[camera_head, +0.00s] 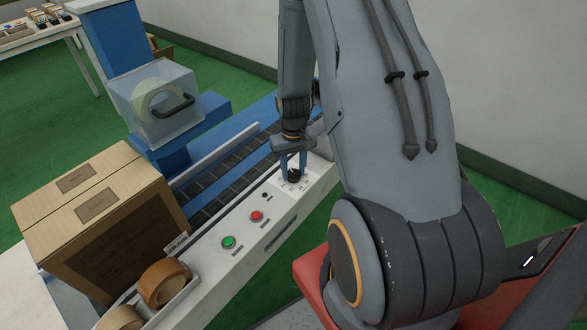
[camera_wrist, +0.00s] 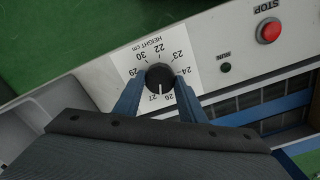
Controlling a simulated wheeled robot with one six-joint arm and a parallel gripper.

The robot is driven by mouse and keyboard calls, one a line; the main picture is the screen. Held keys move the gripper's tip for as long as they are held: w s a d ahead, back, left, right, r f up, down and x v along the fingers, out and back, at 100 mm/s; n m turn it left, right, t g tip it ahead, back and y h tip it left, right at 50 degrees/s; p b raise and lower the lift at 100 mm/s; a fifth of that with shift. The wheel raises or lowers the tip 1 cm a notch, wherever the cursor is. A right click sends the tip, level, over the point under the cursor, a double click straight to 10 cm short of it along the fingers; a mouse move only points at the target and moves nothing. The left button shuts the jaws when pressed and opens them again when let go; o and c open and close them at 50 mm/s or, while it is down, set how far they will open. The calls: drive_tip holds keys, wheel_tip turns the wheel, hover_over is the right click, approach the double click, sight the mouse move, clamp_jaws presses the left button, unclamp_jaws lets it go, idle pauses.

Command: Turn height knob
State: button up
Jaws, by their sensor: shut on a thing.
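The height knob (camera_wrist: 158,77) is a round black dial on a white scale plate (camera_wrist: 149,52) marked "HEIGHT cm", with numbers around it. Its white pointer line faces down in the wrist view, between the 26 and 27 marks. My gripper (camera_wrist: 159,84) points down at the panel with its two blue fingers on opposite sides of the knob, shut on it. In the head view the knob (camera_head: 294,176) sits at the far end of the machine's white panel, and the fingers partly cover it.
A red STOP button (camera_head: 256,216) and a green button (camera_head: 228,242) are on the same panel. A cardboard box (camera_head: 95,185), tape rolls (camera_head: 165,283) and a clear cover with a black handle (camera_head: 155,103) stand to the left. A roller conveyor (camera_head: 225,172) runs beside the panel.

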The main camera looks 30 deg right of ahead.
sight(294, 173)
drive_tip(key=m+p, duration=0.1)
drive_tip(key=m, duration=1.1)
idle(0.5)
drive_tip(key=o, duration=1)
drive_tip(key=shift+o, duration=0.2)
drive_tip(key=shift+r, duration=3.95)
